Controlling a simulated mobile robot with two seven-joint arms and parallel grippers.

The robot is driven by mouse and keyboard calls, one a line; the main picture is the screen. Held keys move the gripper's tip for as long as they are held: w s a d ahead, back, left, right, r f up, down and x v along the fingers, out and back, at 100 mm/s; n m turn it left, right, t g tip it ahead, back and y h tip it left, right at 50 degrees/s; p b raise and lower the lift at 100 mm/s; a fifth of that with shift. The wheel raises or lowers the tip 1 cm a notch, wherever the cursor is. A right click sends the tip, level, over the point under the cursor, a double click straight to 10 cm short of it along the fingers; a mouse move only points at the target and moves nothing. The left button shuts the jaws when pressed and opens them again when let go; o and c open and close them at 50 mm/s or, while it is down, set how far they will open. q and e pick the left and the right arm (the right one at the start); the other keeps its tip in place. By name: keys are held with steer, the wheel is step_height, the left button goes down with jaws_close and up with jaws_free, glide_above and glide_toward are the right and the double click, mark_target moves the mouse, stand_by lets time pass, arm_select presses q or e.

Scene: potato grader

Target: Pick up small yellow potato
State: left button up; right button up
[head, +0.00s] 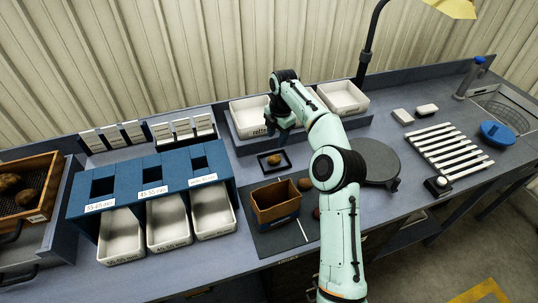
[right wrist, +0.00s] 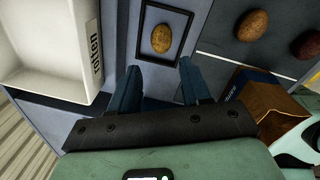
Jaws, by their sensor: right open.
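A small yellow-brown potato (head: 274,160) lies on a small black-rimmed tray (head: 262,168) in the middle of the bench. In the right wrist view the potato (right wrist: 161,38) shows inside the dark frame of the tray (right wrist: 146,50). My right gripper (head: 284,131) is above and just behind the tray in the head view. In the right wrist view its blue fingers (right wrist: 160,78) are apart and empty, with the potato beyond their tips and between their lines. My left gripper is not in view.
A brown open box (head: 276,203) stands on a dark mat in front of the tray. Two other potatoes (right wrist: 252,25) (right wrist: 307,45) lie on the mat. A blue sorter (head: 150,182) with white bins is at left. White bins (head: 343,98) stand behind; a round dark plate (head: 377,160) is at right.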

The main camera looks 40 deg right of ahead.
glide_above(274, 157)
steer(key=f, duration=0.5)
steer(key=shift+s+d+f, duration=0.15)
steer(key=shift+s+f, duration=0.25)
steer(key=f, duration=0.5)
steer(key=shift+w+a+f, duration=0.2)
steer(key=shift+w+f, duration=0.1)
steer(key=shift+w, duration=0.1)
steer(key=c, duration=0.7)
